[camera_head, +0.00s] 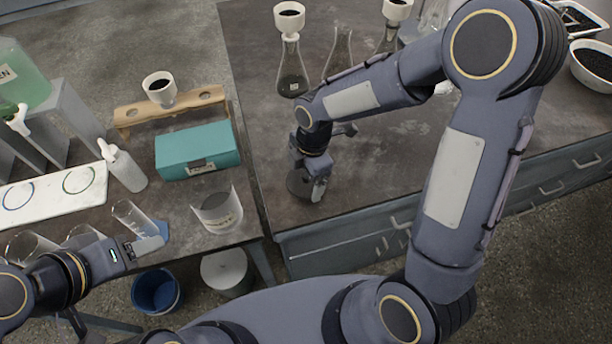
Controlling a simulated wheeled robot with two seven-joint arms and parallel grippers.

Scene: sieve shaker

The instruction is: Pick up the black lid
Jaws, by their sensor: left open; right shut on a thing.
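The black lid (298,184) is a dark round disc at the front left of the right-hand bench, partly hidden by my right gripper. My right gripper (314,190) points down over it and is shut on it. I cannot tell whether the lid touches the bench top or is slightly above it. My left gripper (160,238) is open at the front edge of the left table, close to a clear glass beaker; its fingertips are partly hard to make out.
A teal box (197,151), a wooden rack (170,110) with a white funnel and a glass container (217,212) stand on the left table. Flasks with funnels (291,70) stand behind my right gripper. A blue bin (156,291) is on the floor. The bench around the lid is mostly clear.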

